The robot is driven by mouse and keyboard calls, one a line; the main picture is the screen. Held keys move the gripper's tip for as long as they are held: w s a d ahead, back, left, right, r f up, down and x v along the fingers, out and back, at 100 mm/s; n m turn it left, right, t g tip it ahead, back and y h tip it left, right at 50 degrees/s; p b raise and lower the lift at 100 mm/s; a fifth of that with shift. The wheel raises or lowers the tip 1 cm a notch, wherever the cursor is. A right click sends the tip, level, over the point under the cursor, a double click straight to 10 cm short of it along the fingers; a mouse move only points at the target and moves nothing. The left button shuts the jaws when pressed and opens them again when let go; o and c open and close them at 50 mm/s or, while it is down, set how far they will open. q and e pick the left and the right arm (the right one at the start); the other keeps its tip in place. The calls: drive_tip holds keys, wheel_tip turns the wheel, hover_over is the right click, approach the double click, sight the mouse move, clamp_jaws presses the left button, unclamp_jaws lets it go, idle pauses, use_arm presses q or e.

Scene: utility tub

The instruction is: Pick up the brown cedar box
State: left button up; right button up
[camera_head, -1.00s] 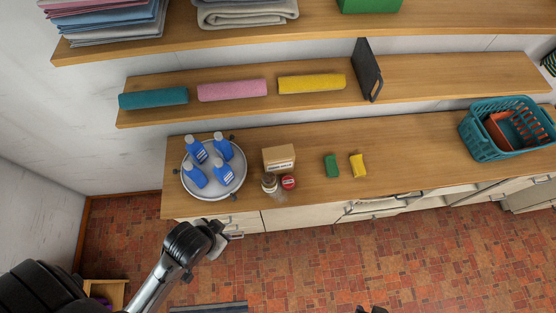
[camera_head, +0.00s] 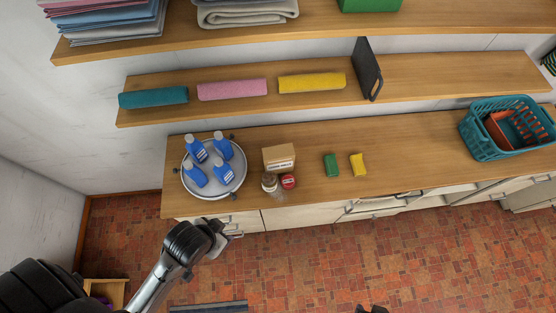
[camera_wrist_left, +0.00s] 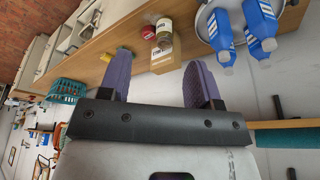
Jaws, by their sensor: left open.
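The brown cedar box (camera_head: 279,158) sits on the wooden counter, with a pale label on its front. In the left wrist view the box (camera_wrist_left: 165,60) shows beyond and between the fingers, partly behind a jar. My left gripper (camera_head: 218,240) is in front of the counter edge, below and left of the box, apart from it. Its two purple fingers (camera_wrist_left: 160,82) are spread with nothing between them. A small dark part at the bottom edge of the head view may be my right gripper (camera_head: 371,309); its fingers cannot be made out.
A glass jar (camera_head: 269,182) and a red-lidded item (camera_head: 288,181) stand just in front of the box. A round tray (camera_head: 213,192) with several blue bottles is to its left. Green (camera_head: 331,165) and yellow (camera_head: 358,165) sponges lie to its right. A shelf (camera_head: 220,105) overhangs behind.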

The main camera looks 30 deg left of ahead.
use_arm(q)
drive_tip(key=o, duration=0.6)
drive_tip(key=shift+o, duration=0.2)
drive_tip(key=shift+f, duration=0.1)
